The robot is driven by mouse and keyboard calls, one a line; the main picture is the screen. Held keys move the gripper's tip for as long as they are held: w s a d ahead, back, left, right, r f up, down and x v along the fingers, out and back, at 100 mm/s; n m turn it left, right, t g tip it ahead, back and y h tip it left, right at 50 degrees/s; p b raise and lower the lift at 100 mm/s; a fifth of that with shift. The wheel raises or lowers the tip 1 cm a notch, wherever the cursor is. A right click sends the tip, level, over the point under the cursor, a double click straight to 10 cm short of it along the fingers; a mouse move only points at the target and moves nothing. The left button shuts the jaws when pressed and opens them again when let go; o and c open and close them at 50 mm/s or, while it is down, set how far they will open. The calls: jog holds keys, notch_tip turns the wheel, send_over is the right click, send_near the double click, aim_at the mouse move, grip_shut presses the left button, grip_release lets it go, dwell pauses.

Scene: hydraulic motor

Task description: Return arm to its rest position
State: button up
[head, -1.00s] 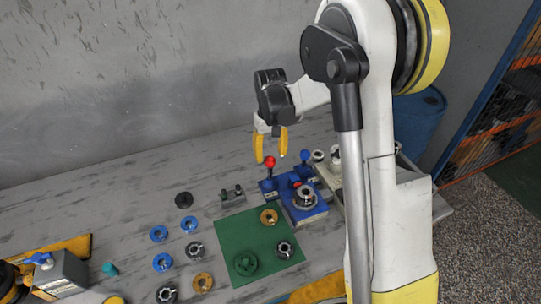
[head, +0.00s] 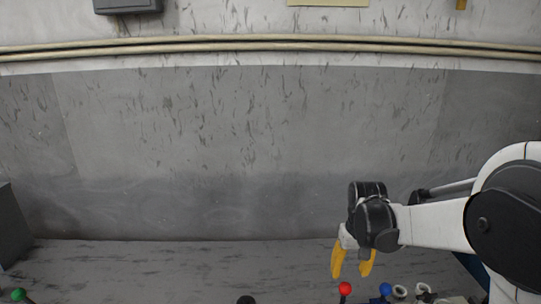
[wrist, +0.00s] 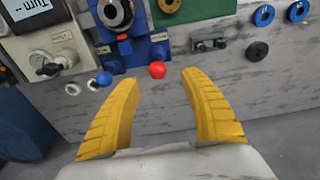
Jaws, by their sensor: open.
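My gripper (head: 353,262) has two yellow fingers and hangs at the right of the head view, above the back part of the workbench (head: 180,258). Its fingers are apart with nothing between them. In the wrist view my gripper (wrist: 160,108) also shows open and empty. Beyond the fingertips there are a red ball knob (wrist: 157,69) and a blue ball knob (wrist: 104,78) on a blue fixture (wrist: 175,50). In the head view the red knob (head: 345,288) and the blue knob (head: 385,289) show at the bottom edge.
The wall (head: 240,150) behind the bench is bare, with pipes (head: 250,43) higher up.

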jog(key=s+a+r+t+b, duration=0.1)
jog(key=s+a+r+t, duration=0.1)
jog(key=s, duration=0.8)
jog(key=s+a+r+t+b, duration=0.2)
jog(key=s+r+t, duration=0.2)
jog(key=s, duration=0.6)
jog(key=shift+s+a+r, duration=0.2)
jog(key=shift+s+a, duration=0.15)
jog(key=shift+a, duration=0.05)
